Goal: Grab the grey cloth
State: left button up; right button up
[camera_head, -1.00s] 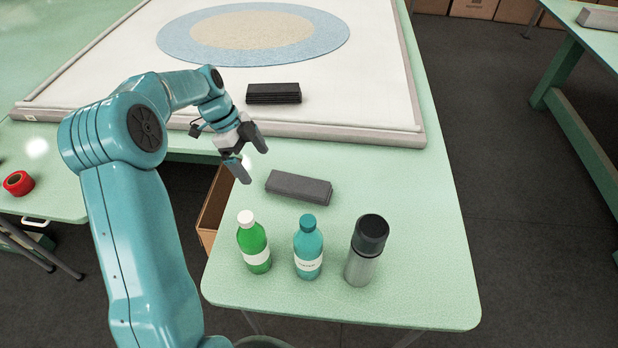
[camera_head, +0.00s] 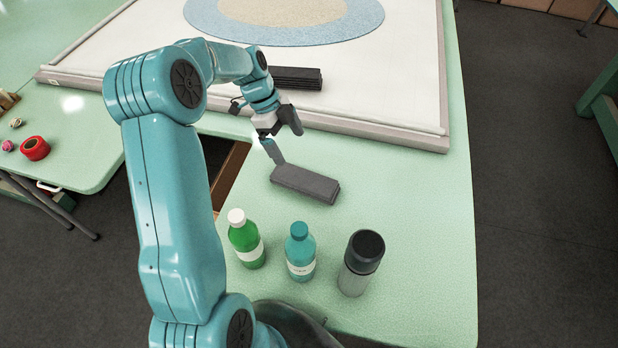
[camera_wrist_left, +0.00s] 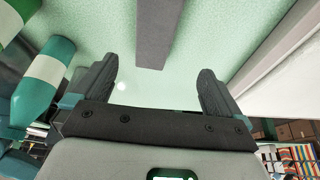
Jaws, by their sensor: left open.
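The grey cloth (camera_head: 305,184) lies folded as a flat strip on the green table, behind the bottles in the head view. In the left wrist view, the grey cloth (camera_wrist_left: 158,32) shows at the top middle, beyond the fingertips and between their lines. My left gripper (camera_head: 286,142) is open and empty, just behind the cloth's left end and apart from it. Its two fingers (camera_wrist_left: 155,78) are spread wide in the wrist view. My right gripper is not in view.
A green bottle (camera_head: 246,240), a teal bottle (camera_head: 300,252) and a dark-capped flask (camera_head: 361,264) stand in front of the cloth. A black folded stack (camera_head: 298,78) lies on the white framed panel (camera_head: 400,70) behind. The table (camera_head: 420,220) is clear to the right.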

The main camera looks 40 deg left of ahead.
aim_at(305, 177)
pick_arm(q)
jog(key=p+x, duration=0.1)
jog(key=x, duration=0.6)
jog(key=shift+d+f, duration=0.2)
jog(key=shift+f, duration=0.15)
jog(key=shift+s+d+f+p, duration=0.1)
jog(key=shift+d+f+p, duration=0.25)
jog(key=shift+f+p, duration=0.2)
jog(key=shift+s+d+f+p, duration=0.1)
jog(key=shift+d+f+p, duration=0.3)
jog(key=shift+f, duration=0.15)
jog(key=x, duration=0.2)
jog(key=shift+w+f, duration=0.2)
jog(key=shift+f, duration=0.3)
jog(key=shift+s+r, duration=0.1)
jog(key=c, duration=1.1)
